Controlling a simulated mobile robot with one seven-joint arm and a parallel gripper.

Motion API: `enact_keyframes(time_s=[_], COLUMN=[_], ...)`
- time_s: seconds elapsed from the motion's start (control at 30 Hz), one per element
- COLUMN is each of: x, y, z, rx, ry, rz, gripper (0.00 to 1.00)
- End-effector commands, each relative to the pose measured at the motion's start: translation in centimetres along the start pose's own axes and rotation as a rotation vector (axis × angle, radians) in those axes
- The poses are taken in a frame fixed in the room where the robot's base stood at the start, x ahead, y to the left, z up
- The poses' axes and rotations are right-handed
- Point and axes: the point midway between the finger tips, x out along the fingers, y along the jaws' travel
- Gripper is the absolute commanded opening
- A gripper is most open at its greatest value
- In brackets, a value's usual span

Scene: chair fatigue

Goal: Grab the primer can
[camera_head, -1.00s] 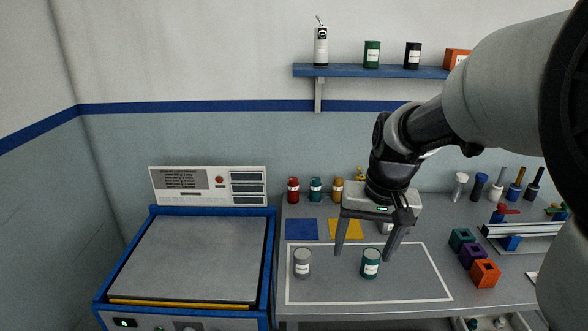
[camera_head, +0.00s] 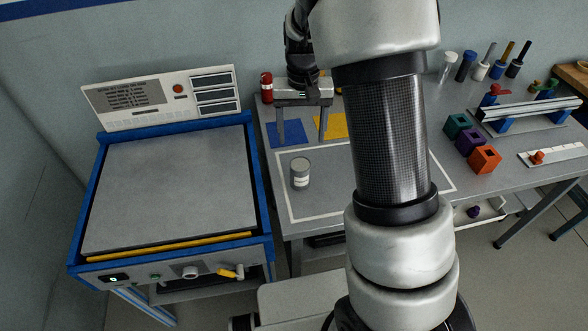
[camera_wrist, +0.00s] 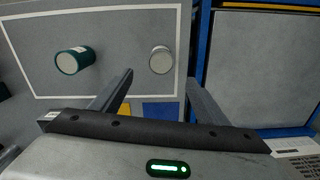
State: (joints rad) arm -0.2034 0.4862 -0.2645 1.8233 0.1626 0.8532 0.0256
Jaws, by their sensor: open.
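A grey can (camera_head: 300,173) with a pale label stands upright inside the white outline on the grey table (camera_head: 328,198). It also shows in the wrist view (camera_wrist: 160,61), just beyond and between the fingertips. A teal can (camera_wrist: 75,61) stands to its left in the wrist view; my arm hides it in the head view. I cannot read which label says primer. My gripper (camera_head: 300,140) is open and empty, fingers pointing down behind the grey can, near the blue and yellow mats. The fingers (camera_wrist: 158,76) do not surround either can.
A blue-framed machine (camera_head: 175,195) with a flat grey top stands left of the table. A red can (camera_head: 266,88) is at the back. Teal, purple and orange blocks (camera_head: 485,160) and a rail fixture (camera_head: 525,115) sit at the right. Table around the grey can is clear.

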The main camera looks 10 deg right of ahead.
Motion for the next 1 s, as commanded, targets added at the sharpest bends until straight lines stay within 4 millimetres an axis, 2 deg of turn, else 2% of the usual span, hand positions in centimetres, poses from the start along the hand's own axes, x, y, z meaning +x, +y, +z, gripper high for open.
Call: enact_keyframes(time_s=[0.1,0.4,0.5,0.73,1.0], x=[2.7,8.9,10.2,11.8,15.6], y=[0.0,0.0,0.0,0.0,-0.3], z=[0.2,0.2,0.1,0.1,0.2], rx=[0.001,0.001,0.001,0.001,0.001], ry=[-0.005,-0.004,-0.003,-0.002,-0.002], rz=[0.001,0.001,0.001,0.0,0.0], gripper=[0.68,0.68,0.68,0.68,0.68])
